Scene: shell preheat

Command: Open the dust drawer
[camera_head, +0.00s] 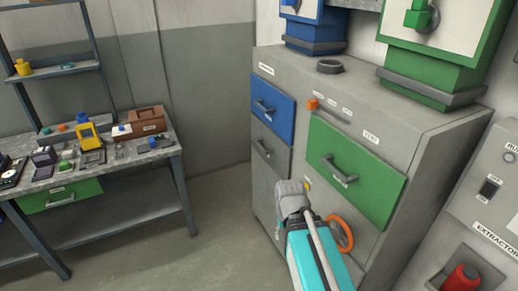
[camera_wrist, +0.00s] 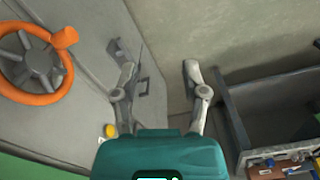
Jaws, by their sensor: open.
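The grey cabinet (camera_head: 350,100) has several front panels, and none carries a label that I can read as dust drawer. A blue drawer (camera_head: 268,112) and a grey drawer (camera_head: 268,150) below it, each with a handle, are on its left side. A larger green panel (camera_head: 352,170) with a handle is to the right. All three look closed. My gripper (camera_head: 292,192) is low in front of the cabinet. In the wrist view my gripper (camera_wrist: 160,68) is open and empty, its fingers apart beside the cabinet front. A small dark handle (camera_wrist: 144,87) shows near the left finger.
An orange wheel (camera_head: 341,234) is on the cabinet's lower front; it also shows in the wrist view (camera_wrist: 35,63). A yellow knob (camera_wrist: 110,130) is near my gripper. A cluttered workbench (camera_head: 95,165) stands left. The floor between is clear.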

